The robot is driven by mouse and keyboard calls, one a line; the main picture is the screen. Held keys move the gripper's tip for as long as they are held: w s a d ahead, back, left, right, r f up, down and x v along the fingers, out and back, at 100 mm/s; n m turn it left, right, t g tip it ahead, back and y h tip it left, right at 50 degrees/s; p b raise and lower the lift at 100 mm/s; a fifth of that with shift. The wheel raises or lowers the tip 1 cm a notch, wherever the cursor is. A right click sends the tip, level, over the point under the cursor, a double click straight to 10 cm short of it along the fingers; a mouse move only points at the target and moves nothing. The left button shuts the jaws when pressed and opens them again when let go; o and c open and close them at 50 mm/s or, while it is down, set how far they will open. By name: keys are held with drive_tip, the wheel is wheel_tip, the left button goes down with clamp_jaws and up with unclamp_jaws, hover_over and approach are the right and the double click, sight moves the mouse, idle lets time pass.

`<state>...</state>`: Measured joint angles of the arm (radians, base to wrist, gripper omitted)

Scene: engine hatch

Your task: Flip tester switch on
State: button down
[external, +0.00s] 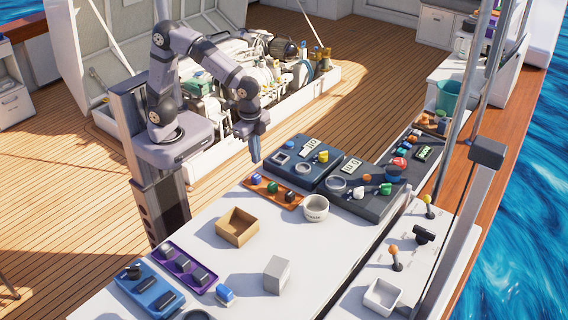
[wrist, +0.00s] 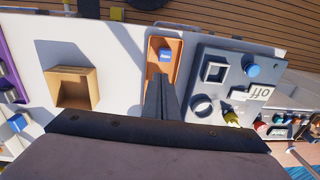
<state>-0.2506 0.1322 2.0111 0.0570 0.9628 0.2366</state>
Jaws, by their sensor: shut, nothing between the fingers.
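Two dark grey panels stand side by side on the white bench. The nearer-to-arm panel (external: 300,178) has a square socket, a round socket, a blue knob (wrist: 252,69), a yellow knob (wrist: 232,118) and a white display (wrist: 262,92) reading "off". The other panel (external: 375,207) has a white display and several coloured parts. I cannot tell for sure which part is the tester switch. My gripper (external: 255,160) is shut and empty, pointing down above the orange tray, left of the first panel. Its fingers (wrist: 162,82) hide part of the tray in the wrist view.
The orange tray (wrist: 177,47) holds small coloured pieces, including a blue one (wrist: 165,54). An open wooden box (external: 237,227), a white round cup (external: 316,208) and a grey block (external: 277,275) stand on the bench. Bare bench lies between the box and the tray.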

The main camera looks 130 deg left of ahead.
drive_tip(key=w+a+r, duration=0.2)
drive_tip(key=a+r, duration=0.1)
drive_tip(key=a, duration=0.3)
drive_tip(key=w+a+r, duration=0.2)
drive_tip(key=w+a, duration=0.1)
drive_tip(key=a, duration=0.3)
wheel_tip(320, 180, up, 3)
drive_tip(key=y+p, duration=0.1)
hover_over(307, 149)
drive_tip(key=d, duration=0.3)
drive_tip(key=shift+a+r, duration=0.2)
drive_tip(key=shift+a, duration=0.05)
drive_tip(key=shift+f, duration=0.1)
drive_tip(key=f+p, duration=0.1)
drive_tip(key=f, duration=0.3)
drive_tip(key=a+f+p, duration=0.1)
drive_tip(key=f+p, duration=0.1)
drive_tip(key=f, duration=0.2)
drive_tip(key=a+f+p, duration=0.1)
drive_tip(key=f, duration=0.4)
drive_tip(key=shift+f, duration=0.3)
drive_tip(key=shift+f, duration=0.1)
